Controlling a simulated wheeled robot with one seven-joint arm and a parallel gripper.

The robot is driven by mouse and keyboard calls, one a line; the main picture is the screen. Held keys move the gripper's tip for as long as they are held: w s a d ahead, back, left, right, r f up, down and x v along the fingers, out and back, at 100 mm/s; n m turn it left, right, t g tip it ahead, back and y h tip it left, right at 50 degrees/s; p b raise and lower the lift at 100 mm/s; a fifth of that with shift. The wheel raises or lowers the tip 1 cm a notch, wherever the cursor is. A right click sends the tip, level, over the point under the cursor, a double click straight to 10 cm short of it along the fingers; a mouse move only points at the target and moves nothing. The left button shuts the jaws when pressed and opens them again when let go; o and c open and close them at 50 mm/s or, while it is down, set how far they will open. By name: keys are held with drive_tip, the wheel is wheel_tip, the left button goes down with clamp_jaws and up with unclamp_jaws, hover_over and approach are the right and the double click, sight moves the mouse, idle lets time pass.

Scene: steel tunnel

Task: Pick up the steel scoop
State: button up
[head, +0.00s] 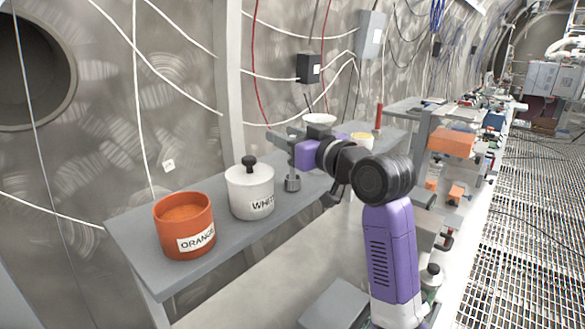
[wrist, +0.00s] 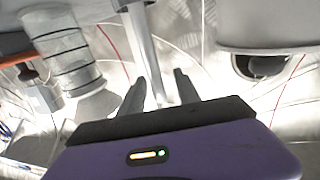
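The steel scoop (head: 292,183) is a small metal cup with a thin upright handle. It is at the grey bench, right of the white lidded pot; I cannot tell whether its cup touches the surface. My gripper (head: 283,142) is above the cup, at the handle's upper part. In the wrist view, my two dark fingers (wrist: 158,88) are apart, with the pale scoop handle (wrist: 150,50) running between them. A gap shows beside the right finger. The handle's far end is hidden behind the purple gripper body.
The white pot (head: 249,192) with a black knob stands close left of the scoop. An orange pot (head: 185,228) stands near the bench's front end. A white bowl (head: 319,119) and a yellow-filled container (head: 362,142) are behind my gripper. The wall has hanging cables.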

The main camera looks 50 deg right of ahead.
drive_tip(key=shift+w, duration=0.4)
drive_tip(key=shift+c, duration=0.2)
clamp_jaws()
idle(1.0)
